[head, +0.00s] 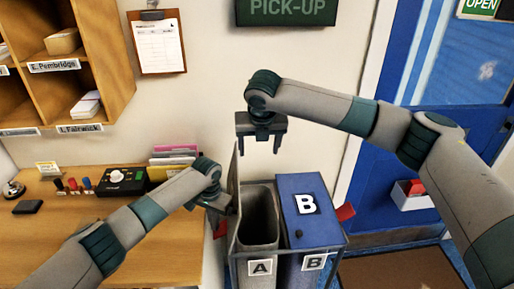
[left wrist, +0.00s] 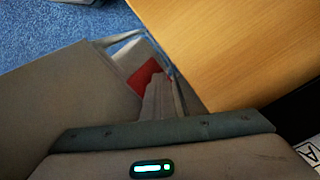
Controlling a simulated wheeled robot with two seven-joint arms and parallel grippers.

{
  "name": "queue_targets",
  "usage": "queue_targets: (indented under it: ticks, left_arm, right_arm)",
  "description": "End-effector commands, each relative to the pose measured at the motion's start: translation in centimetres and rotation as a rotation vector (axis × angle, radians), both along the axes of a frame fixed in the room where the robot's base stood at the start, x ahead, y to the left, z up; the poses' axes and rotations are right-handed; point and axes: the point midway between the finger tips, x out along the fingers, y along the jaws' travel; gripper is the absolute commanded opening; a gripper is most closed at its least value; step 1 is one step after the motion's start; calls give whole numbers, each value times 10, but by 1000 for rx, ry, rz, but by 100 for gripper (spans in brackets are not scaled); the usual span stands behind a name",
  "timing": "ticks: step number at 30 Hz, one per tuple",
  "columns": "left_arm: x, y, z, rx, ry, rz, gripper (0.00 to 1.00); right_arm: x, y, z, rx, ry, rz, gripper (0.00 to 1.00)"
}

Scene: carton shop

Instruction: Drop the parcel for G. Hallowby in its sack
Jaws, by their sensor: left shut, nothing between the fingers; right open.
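Sack B (head: 305,228) is blue with a closed-looking top labelled B. My right gripper (head: 261,150) is open and empty, fingers down, above and behind the mouth of sack A. My left gripper (head: 226,212) is shut and empty at the left side of sack A, low by the desk edge; I cannot tell whether it touches. Its shut fingers show in the left wrist view (left wrist: 163,95).
The wooden desk (head: 150,225) stands left of the sacks with a control box (head: 121,180) and coloured folders (head: 172,160). Pigeonholes (head: 65,70) and a clipboard list (head: 157,45) hang above. Red tabs (head: 345,212) flank the sacks. A blue door (head: 450,120) is at right.

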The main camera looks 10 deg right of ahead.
Motion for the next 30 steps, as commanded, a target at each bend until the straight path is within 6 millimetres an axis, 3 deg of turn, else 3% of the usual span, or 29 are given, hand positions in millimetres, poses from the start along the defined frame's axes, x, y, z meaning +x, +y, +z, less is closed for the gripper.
queue_targets:
  ticks: [1, 30]
  left_arm:
    - [-12, -11, -8, -12, 22, -12, 0]
    - [-8, -6, 39, -7, 14, -8, 0]
  right_arm:
    - [0, 0, 2, 0, 0, 0, 67]
    - [0, 0, 43, 0, 0, 0, 67]
